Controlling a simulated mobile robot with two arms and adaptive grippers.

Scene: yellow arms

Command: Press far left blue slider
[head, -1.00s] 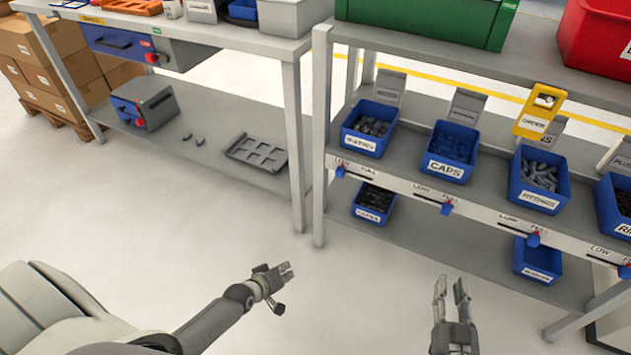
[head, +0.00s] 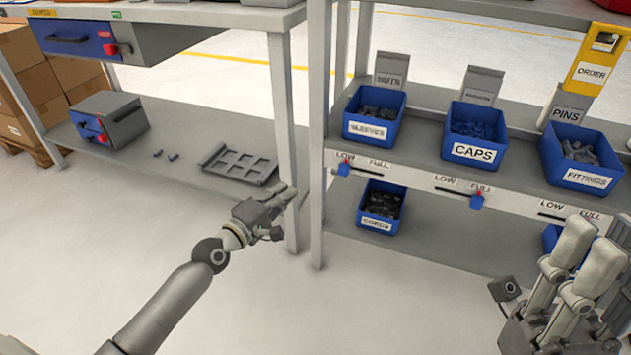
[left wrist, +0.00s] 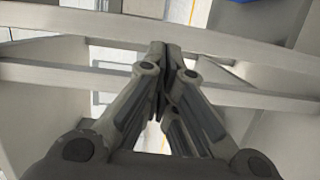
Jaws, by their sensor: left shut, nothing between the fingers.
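The far left blue slider (head: 344,169) sits at the left end of the upper shelf's front rail, below the SLEEVES bin, near the LOW mark of its slot. My left gripper (head: 287,196) is shut and empty. It shows left of the rack's front post and lower than the slider, apart from it in the picture. In the left wrist view the shut fingers (left wrist: 163,50) point toward grey frame bars; I cannot make out the slider there. My right gripper (head: 596,232) is at the lower right, with its fingers apart and nothing seen between them.
Another blue slider (head: 476,201) is on the rail further right. Blue bins stand above it, such as the SLEEVES bin (head: 374,130) and the CAPS bin (head: 473,152). The rack's grey post (head: 317,200) stands beside my left gripper. A workbench leg (head: 284,130) is just left of it.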

